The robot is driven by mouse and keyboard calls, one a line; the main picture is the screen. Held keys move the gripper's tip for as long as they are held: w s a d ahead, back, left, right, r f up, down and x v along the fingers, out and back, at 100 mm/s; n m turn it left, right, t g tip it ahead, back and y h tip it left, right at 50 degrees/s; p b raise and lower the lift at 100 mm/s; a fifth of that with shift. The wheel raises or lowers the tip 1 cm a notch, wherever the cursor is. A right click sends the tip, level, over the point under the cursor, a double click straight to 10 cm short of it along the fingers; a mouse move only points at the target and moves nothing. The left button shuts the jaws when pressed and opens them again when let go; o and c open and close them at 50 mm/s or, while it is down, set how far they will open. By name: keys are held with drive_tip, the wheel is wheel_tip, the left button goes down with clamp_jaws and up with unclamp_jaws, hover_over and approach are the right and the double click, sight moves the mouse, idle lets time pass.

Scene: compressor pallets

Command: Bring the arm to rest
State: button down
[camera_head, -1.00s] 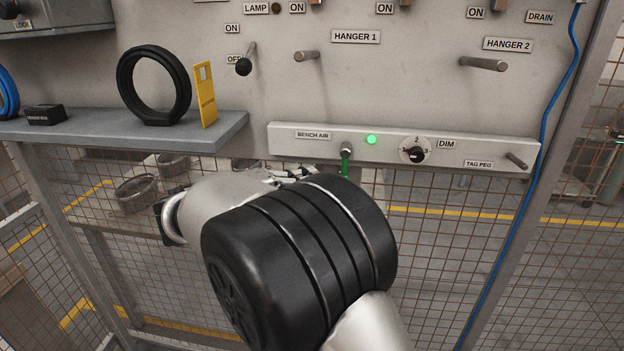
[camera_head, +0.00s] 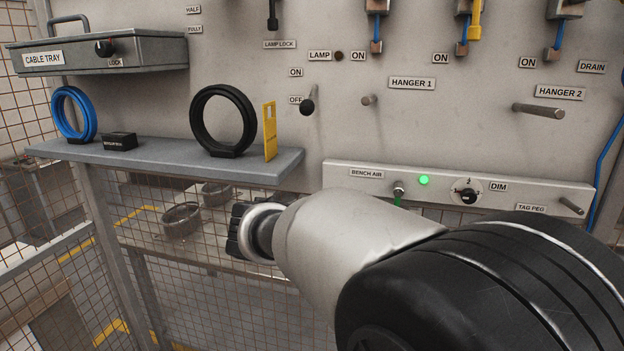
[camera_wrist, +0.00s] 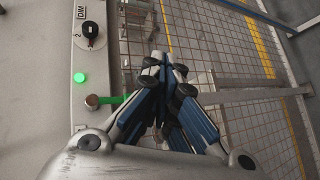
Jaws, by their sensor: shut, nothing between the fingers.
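My arm reaches in from the lower right of the head view, its silver wrist section pointing left in front of the wire mesh below the panel. My gripper (camera_wrist: 166,68) shows in the wrist view with its blue and grey fingers together and nothing between them. In that view it points at the mesh, beside the panel strip with the green light. In the head view the fingers cannot be made out; only dark wrist parts show at the arm's left end.
A grey shelf (camera_head: 180,165) holds a blue ring (camera_head: 88,113), a black ring (camera_head: 195,121), a small black block (camera_head: 120,141) and a yellow tag (camera_head: 270,132). The bench air strip (camera_head: 345,183) has a green hose, a dim knob (camera_head: 466,191) and a peg. Hanger pegs (camera_head: 540,110) stick out above.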

drive_tip(key=s+d+f+m+g+y, duration=0.1)
drive_tip(key=s+d+f+y, duration=0.15)
drive_tip(key=s, duration=0.45)
drive_tip(key=s+d+f+m+g+y, duration=0.1)
drive_tip(key=s+d+f+g+y, duration=0.15)
drive_tip(key=s, duration=0.45)
drive_tip(key=s+a+f+m+t+y, duration=0.1)
drive_tip(key=s+a+f+y, duration=0.1)
drive_tip(key=s, duration=0.4)
drive_tip(key=s+a+f+m+t+y, duration=0.1)
drive_tip(key=s+a+f+t+y, duration=0.1)
drive_tip(key=s+y, duration=0.3)
drive_tip(key=shift+s+a+f+y, duration=0.3)
drive_tip(key=shift+s+a+f, duration=0.15)
drive_tip(key=shift+s+a, duration=0.3)
